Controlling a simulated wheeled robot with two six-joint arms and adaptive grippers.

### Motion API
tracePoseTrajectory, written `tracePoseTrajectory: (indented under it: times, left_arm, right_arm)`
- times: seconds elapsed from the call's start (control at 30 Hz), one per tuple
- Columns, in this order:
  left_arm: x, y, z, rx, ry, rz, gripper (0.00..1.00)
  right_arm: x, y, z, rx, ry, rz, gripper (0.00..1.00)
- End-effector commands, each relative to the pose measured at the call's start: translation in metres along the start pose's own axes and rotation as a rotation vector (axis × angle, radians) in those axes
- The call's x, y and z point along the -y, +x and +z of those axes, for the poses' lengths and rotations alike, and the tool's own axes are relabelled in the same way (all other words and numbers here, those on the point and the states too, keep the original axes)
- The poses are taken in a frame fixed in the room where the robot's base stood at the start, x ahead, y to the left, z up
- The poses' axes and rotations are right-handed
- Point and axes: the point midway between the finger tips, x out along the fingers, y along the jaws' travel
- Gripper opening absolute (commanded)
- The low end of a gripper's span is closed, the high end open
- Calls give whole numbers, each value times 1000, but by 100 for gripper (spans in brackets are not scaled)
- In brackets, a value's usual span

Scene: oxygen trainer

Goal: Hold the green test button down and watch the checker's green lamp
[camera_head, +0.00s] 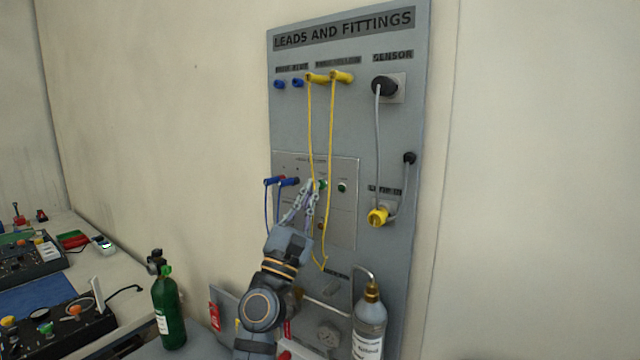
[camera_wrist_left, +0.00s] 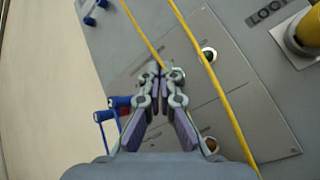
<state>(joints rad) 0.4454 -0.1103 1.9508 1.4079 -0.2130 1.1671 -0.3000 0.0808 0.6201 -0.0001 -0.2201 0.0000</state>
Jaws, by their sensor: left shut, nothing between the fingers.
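The grey checker panel (camera_head: 345,215) is on the wall board. It bears two green round parts side by side, a left one (camera_head: 322,185) and a right one (camera_head: 342,187); labels are too small to tell which is button or lamp. My left gripper (camera_head: 312,184) is shut and empty, its tips at the left green part. In the left wrist view the tips (camera_wrist_left: 163,70) partly hide that part, and whether they press it I cannot tell. My right gripper is not in view.
Two yellow leads (camera_head: 331,130) hang from the upper plugs past my fingers. Blue plugs (camera_head: 272,181) sit left of the tips. A sensor plug (camera_head: 384,87) and yellow fitting (camera_head: 378,216) are to the right.

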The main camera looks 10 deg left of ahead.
Motion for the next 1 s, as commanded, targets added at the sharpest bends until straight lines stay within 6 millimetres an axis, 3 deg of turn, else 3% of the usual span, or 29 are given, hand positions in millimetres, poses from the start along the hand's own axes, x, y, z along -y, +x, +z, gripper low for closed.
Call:
tracePoseTrajectory:
  times: [0.27,0.7,1.0]
  left_arm:
    - [-2,-2,2,-1,1,0,0]
    - [-24,-31,23,-1,2,-1,0]
    - [-25,-35,25,0,1,0,0]
  right_arm:
    - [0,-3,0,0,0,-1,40]
    - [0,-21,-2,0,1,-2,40]
    - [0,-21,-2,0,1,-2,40]
